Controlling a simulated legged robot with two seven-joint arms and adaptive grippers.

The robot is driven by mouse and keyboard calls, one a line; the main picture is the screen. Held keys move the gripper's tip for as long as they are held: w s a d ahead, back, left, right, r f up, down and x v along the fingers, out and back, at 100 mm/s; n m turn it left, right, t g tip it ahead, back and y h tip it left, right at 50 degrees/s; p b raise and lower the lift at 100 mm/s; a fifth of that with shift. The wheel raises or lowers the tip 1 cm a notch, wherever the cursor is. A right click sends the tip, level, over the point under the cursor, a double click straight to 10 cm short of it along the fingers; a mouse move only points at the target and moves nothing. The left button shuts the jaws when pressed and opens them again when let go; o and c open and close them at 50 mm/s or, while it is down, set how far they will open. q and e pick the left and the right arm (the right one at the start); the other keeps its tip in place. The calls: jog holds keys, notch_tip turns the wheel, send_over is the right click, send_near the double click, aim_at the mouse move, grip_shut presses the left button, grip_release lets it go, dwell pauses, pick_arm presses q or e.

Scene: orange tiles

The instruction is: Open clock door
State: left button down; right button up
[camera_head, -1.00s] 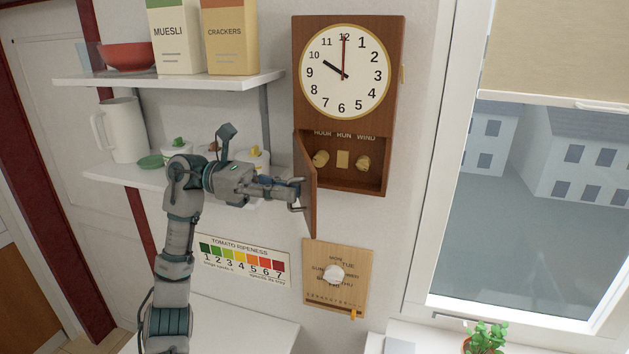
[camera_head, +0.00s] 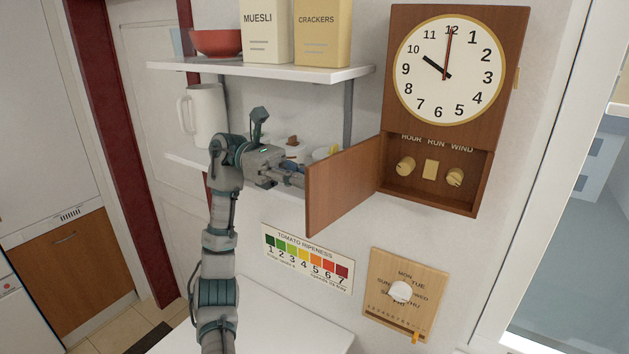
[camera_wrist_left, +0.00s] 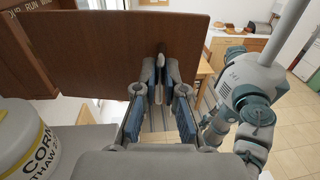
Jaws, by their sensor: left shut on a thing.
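The brown wall clock (camera_head: 400,50) hangs at the upper right in the head view. Its lower door (camera_head: 345,182) is swung out to the left, and the compartment (camera_head: 425,196) behind it is exposed. Inside are two brass knobs and a small plate under the words HOUR RUN WIND. My left gripper (camera_wrist_left: 160,72) is shut on the door at its outer face, which fills the upper left of the wrist view (camera_wrist_left: 95,55). In the head view the door hides the fingertips. My right gripper is not seen.
Shelves (camera_head: 270,69) with boxes, a red bowl and a white jug (camera_head: 204,115) stand left of the clock. A ripeness chart (camera_head: 307,258) and a wooden day dial (camera_head: 404,296) hang below. A jar labelled CORN (camera_wrist_left: 30,140) is close to my left wrist.

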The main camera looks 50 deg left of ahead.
pick_arm(q)
jog(key=shift+a+r, duration=0.3)
jog(key=shift+a, duration=0.15)
jog(key=shift+w, duration=0.1)
jog(key=c, duration=1.3)
grip_release()
jog(key=shift+w+f, duration=0.1)
jog(key=shift+w, duration=0.05)
jog(key=shift+w+d+f, duration=0.1)
jog(key=shift+w+d, duration=0.15)
jog(key=shift+d, duration=0.05)
jog(key=shift+a, duration=0.1)
